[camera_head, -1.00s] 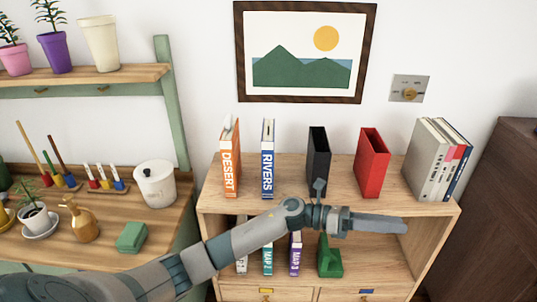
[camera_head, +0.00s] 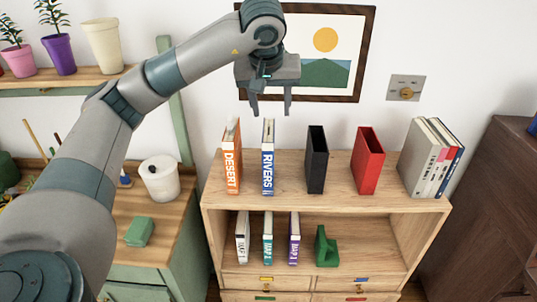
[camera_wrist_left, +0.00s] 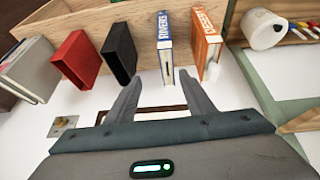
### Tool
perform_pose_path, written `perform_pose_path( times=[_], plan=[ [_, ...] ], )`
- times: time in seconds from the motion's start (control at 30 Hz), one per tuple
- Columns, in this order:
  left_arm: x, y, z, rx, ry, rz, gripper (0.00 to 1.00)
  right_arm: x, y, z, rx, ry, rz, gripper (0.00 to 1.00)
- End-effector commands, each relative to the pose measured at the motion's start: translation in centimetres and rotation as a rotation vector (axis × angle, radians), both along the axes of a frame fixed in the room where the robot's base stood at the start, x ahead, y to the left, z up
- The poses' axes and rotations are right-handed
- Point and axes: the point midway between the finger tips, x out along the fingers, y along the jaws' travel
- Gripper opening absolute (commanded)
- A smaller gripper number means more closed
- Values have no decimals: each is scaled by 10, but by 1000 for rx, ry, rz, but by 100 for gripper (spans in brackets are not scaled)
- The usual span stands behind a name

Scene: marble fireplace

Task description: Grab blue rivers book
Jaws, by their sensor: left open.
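The blue rivers book (camera_head: 268,158) stands upright on the top shelf of the wooden bookcase, with its blue spine reading RIVERS. It also shows in the left wrist view (camera_wrist_left: 166,50), beyond and between the fingers. My left gripper (camera_head: 270,112) is open and empty, with its fingers pointing down just above the book in the head view. In the left wrist view the gripper's fingertips (camera_wrist_left: 161,82) spread either side of the book's near end; I cannot tell whether they touch it. My right gripper is not in view.
An orange DESERT book (camera_head: 232,160) stands close left of the blue one. A black holder (camera_head: 316,160) and a red holder (camera_head: 366,162) stand to the right, then several books (camera_head: 430,158). The bookcase (camera_head: 300,208) has bare top around them. A framed picture (camera_head: 360,60) hangs behind.

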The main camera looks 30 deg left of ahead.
Motion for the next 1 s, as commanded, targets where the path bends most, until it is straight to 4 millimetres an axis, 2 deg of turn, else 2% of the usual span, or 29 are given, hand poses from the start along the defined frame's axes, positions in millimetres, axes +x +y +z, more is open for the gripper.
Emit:
perform_pose_path(
  times=[0.03, 0.13, 0.57, 0.87, 1.0],
  plan=[
    [-2, 8, 10, 33, -12, 4, 48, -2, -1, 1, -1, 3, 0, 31],
    [-4, 17, 17, 69, -20, 10, 48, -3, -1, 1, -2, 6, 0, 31],
    [-4, 19, 16, 73, -20, 10, 48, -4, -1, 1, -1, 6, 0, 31],
    [5, 24, -3, 72, -16, 10, 48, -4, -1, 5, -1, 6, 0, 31],
    [14, 30, -19, 72, -15, 13, 48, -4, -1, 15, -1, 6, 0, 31]
  ],
)
